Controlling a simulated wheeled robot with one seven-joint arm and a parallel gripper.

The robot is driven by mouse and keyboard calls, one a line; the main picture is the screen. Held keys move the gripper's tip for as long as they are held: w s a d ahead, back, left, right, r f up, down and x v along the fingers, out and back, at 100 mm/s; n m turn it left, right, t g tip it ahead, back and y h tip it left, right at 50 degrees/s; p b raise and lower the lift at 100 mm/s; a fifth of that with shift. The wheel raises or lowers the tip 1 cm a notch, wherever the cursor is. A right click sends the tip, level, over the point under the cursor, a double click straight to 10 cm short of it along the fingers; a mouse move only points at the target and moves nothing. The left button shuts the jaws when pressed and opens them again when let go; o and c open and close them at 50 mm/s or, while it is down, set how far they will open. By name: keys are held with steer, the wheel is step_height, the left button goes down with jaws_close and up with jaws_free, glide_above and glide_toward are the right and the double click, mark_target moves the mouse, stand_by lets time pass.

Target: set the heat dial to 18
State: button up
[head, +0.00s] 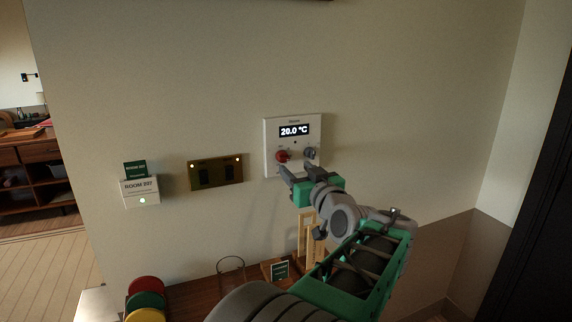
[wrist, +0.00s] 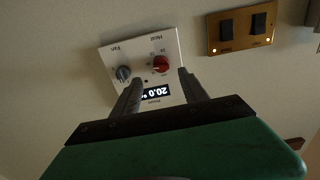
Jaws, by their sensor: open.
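A white wall panel (head: 293,121) shows "20.0 °C" on its display (head: 294,131). The red heat dial (head: 282,156) is at its lower left and a grey fan dial (head: 309,153) at its lower right. In the wrist view the panel appears upside down, with the red dial (wrist: 161,64) labelled "Heat" and the grey dial (wrist: 123,73) labelled "Fan". My gripper (head: 297,170) is open and empty in front of the panel's lower part. In the wrist view its fingertips (wrist: 160,76) point at the panel, with the red dial between them. I cannot tell whether they touch it.
A brass switch plate (head: 215,173) and a "ROOM 237" card holder (head: 141,191) are on the wall to the left. Below, a wooden counter (head: 205,290) holds coloured discs (head: 146,299), a clear glass (head: 231,268), a small green sign (head: 280,269) and a wooden rack.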

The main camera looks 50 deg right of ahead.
mark_target(285, 160)
steer(key=p+x, duration=0.1)
steer(key=x, duration=0.6)
steer(key=shift+w+p, duration=0.3)
steer(key=shift+p, duration=0.1)
steer(key=shift+c, duration=0.4)
jaws_close()
